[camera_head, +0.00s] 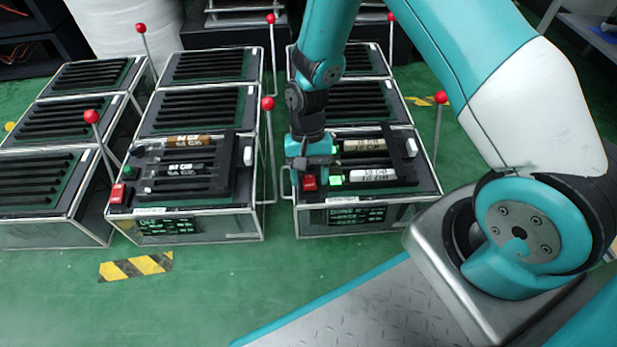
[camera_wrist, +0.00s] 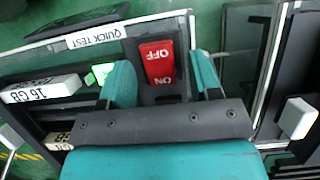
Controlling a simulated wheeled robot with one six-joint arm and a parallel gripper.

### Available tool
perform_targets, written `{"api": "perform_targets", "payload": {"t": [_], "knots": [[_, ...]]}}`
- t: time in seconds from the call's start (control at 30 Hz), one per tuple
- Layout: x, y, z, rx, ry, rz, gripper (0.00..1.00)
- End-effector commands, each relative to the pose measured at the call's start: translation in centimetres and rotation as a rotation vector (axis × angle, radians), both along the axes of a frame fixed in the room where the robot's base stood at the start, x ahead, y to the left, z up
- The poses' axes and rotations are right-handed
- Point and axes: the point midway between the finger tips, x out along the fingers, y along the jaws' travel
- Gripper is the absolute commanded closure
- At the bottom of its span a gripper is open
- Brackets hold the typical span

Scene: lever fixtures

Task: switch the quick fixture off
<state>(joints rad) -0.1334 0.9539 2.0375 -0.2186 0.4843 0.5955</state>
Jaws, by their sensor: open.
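The quick fixture (camera_head: 345,217) is the near right box in the head view, with a lit display on its front. Its label "QUICK TEST" (camera_wrist: 95,36) shows in the wrist view. A red rocker switch (camera_wrist: 158,62) marked OFF and ON lies between the two teal fingers of my gripper (camera_wrist: 165,80). In the head view the red switch (camera_head: 309,183) sits at the fixture's front left corner, just below my gripper (camera_head: 308,168). My gripper is open, with a finger on each side of the switch. I cannot tell whether the fingers touch it.
A lit green button (camera_head: 336,180) sits beside the switch. Memory modules (camera_head: 366,175) lie in the fixture's slots. A lever with a red ball (camera_head: 441,97) stands at its right. A similar fixture (camera_head: 185,225) stands to the left.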

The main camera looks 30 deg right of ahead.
Motion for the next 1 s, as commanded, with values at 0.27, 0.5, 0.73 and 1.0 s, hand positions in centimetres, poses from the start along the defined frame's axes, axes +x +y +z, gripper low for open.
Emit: {"api": "perform_targets", "payload": {"t": [0.27,0.5,0.73,1.0], "knots": [[-0.02,0.01,0.01,0.000,0.000,0.000,0.52],[0.00,0.00,0.01,0.000,0.000,0.000,0.92],[-0.10,0.06,0.23,-0.013,-0.028,-0.001,0.92],[-0.48,0.25,0.54,-0.070,-0.164,0.000,0.92]]}}
